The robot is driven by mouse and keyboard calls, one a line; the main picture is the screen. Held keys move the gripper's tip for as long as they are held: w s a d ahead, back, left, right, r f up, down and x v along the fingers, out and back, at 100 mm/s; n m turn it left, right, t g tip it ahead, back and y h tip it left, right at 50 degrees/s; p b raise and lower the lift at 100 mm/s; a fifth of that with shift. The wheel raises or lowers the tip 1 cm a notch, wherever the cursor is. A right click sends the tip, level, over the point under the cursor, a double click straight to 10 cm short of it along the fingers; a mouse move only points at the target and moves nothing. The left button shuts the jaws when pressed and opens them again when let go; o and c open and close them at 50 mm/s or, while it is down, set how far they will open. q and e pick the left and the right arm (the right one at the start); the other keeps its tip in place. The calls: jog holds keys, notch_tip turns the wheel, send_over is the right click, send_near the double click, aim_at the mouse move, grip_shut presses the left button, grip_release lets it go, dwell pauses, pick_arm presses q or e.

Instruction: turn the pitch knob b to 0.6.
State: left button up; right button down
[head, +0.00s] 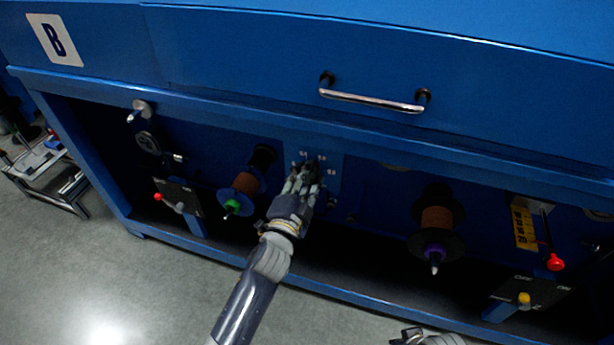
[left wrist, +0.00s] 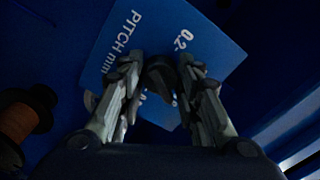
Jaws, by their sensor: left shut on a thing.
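The pitch knob b is a dark knob (left wrist: 160,76) on a blue dial plate (left wrist: 203,42) marked "PITCH mm" and "0.2" in the left wrist view. The dial plate also shows in the head view (head: 331,168), with small white numbers around the knob. My left gripper (head: 306,172) reaches the dial, and its fingers (left wrist: 157,80) are shut around the knob, one on each side. The knob's pointer and some numbers are hidden by the fingers. Part of my right gripper (head: 408,337) shows at the bottom edge of the head view, away from the panel.
A copper spool with a green tip (head: 240,191) sits left of the dial, and one with a purple tip (head: 436,228) to the right. A blue cover with a chrome handle (head: 372,101) overhangs above.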

pick_arm(q)
jog(key=shift+r, duration=0.1)
dwell(0.3)
jog(key=o, duration=1)
jog(key=shift+o, duration=0.2)
jog(key=v, duration=1.2)
